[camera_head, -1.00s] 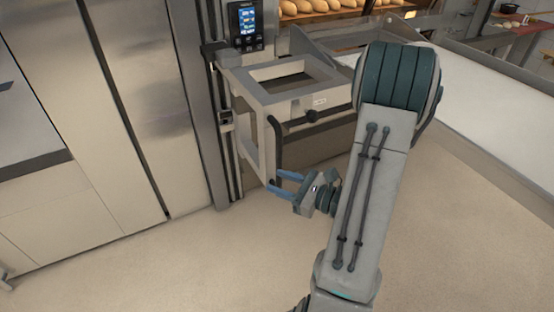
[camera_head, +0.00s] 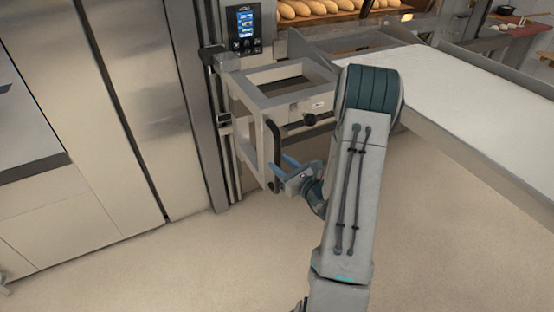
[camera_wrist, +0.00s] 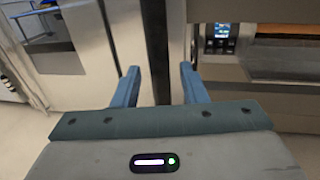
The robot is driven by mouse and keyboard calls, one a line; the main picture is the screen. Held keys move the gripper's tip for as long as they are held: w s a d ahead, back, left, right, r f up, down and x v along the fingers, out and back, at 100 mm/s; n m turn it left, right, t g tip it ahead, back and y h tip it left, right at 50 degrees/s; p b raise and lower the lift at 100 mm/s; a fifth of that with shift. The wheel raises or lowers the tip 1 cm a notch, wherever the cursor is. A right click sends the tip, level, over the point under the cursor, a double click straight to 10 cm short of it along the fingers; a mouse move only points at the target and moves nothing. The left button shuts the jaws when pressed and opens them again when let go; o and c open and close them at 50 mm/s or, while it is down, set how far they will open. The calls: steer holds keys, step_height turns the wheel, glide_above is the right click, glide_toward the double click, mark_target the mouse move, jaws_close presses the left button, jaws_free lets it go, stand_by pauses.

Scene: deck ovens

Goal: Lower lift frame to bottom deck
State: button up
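The lift frame (camera_head: 287,111) is a beige open rectangular frame on a vertical rail (camera_head: 229,160) beside the tall steel doors. It stands at mid height, just below the display panel. A dark vertical handle bar (camera_head: 276,148) hangs at its front corner. My gripper (camera_head: 279,166) has its two blue fingers at the lower part of this bar. In the wrist view, my gripper (camera_wrist: 158,82) is open, with the dark bar (camera_wrist: 157,45) upright between the spread fingers. I cannot tell whether either finger touches it.
A control panel with a lit screen (camera_head: 245,27) is above the frame. Bread loaves (camera_head: 315,8) lie on a shelf behind. A long white-topped table (camera_head: 460,95) fills the right side. The floor (camera_head: 190,265) in front is clear.

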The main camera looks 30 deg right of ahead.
steer(key=shift+x, duration=1.15)
jaws_close()
step_height(320, 180, down, 32)
steer(key=b, duration=2.3)
steer(key=shift+f, duration=0.2)
jaws_free()
